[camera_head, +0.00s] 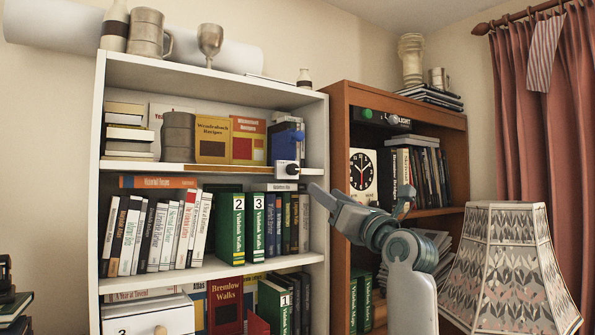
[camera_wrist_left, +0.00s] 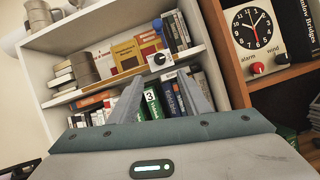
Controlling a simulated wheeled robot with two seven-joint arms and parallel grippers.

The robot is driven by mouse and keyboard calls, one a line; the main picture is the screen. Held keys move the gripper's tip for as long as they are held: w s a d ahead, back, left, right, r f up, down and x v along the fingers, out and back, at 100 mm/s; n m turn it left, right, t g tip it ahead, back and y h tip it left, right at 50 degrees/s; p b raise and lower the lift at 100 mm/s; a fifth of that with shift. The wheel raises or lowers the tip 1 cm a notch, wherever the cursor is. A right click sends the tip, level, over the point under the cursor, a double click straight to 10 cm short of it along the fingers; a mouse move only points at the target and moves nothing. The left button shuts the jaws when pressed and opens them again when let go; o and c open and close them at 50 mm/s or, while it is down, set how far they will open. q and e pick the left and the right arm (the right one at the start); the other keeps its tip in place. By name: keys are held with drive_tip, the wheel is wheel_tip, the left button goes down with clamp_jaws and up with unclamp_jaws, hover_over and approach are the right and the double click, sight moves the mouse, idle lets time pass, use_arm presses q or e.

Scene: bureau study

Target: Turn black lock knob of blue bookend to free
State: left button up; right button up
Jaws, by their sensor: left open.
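The blue bookend (camera_head: 284,146) stands at the right end of the white bookcase's upper shelf, beside several books. It also shows in the wrist view (camera_wrist_left: 158,26). The black lock knob (camera_head: 292,169) sits on a small white plate at the shelf's front edge, below the bookend. In the wrist view the knob (camera_wrist_left: 160,58) shows just beyond and between the fingertips. My left gripper (camera_head: 352,195) is open and empty, apart from the knob, lower and to its right in the head view. Its two fingers (camera_wrist_left: 161,80) point toward the shelf. My right gripper is not in view.
A brown bookcase (camera_head: 338,120) with a clock (camera_head: 363,176) stands close on the right. A patterned lampshade (camera_head: 510,265) fills the lower right. Green and blue books (camera_head: 257,225) stand on the shelf below the knob. Open space lies before the white shelves.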

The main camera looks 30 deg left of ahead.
sight(295, 170)
use_arm(q)
drive_tip(key=p+x, duration=0.6)
drive_tip(key=x, duration=0.8)
drive_tip(key=shift+s+r, duration=0.1)
drive_tip(key=shift+w+a+r, duration=0.1)
drive_tip(key=shift+w+a, duration=0.25)
drive_tip(key=shift+a, duration=0.3)
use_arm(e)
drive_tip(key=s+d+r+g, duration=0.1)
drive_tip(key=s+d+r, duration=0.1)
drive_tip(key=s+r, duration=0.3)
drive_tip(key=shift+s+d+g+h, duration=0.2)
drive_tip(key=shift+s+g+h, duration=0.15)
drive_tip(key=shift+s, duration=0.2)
use_arm(q)
drive_tip(key=shift+d, duration=0.1)
drive_tip(key=c, duration=1)
